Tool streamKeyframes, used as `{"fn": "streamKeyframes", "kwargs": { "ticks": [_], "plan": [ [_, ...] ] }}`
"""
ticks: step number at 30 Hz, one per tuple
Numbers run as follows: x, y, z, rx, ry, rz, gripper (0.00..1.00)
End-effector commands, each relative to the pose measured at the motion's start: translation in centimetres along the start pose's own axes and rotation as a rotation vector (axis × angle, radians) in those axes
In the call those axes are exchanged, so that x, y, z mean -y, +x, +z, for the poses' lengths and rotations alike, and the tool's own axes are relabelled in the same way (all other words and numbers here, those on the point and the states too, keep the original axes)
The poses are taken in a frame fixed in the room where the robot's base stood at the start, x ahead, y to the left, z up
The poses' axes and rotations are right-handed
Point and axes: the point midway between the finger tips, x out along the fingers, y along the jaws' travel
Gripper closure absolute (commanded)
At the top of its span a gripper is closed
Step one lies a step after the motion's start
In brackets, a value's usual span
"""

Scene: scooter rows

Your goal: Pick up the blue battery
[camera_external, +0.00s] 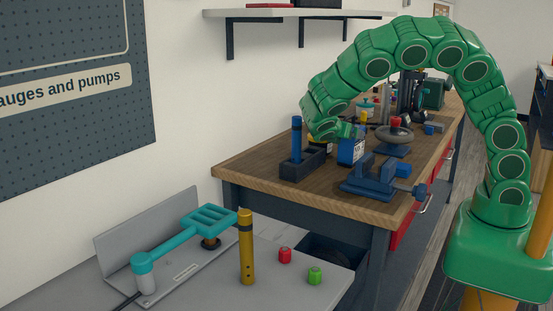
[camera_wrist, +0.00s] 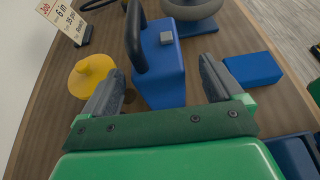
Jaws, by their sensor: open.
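The blue battery (camera_wrist: 163,70) is a blue box with a black handle and a small grey block on its face. In the wrist view it lies between the two dark fingers of my gripper (camera_wrist: 160,76), which are open on either side of it. I cannot tell whether the fingers touch it. In the external view the blue box (camera_external: 350,152) stands on the wooden workbench, partly hidden by my green gripper (camera_external: 345,133) just above it.
A yellow conical piece (camera_wrist: 92,70) sits close by the left finger, and a blue block (camera_wrist: 252,68) lies right of the right finger. A blue vise (camera_external: 375,178) stands at the bench's front edge. A dark holder with a blue cylinder (camera_external: 297,140) stands left of the battery.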

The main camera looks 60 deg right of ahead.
Motion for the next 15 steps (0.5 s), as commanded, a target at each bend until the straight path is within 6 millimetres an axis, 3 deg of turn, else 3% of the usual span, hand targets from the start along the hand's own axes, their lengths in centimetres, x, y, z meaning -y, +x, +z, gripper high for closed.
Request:
{"fn": "streamKeyframes", "kwargs": {
  "ticks": [9, 15],
  "plan": [
    [-0.2, 3.9, -0.2, 0.001, 0.001, -0.004, 0.06],
    [-0.3, 4.8, -0.3, -0.002, 0.001, 0.002, 0.06]
  ]
}}
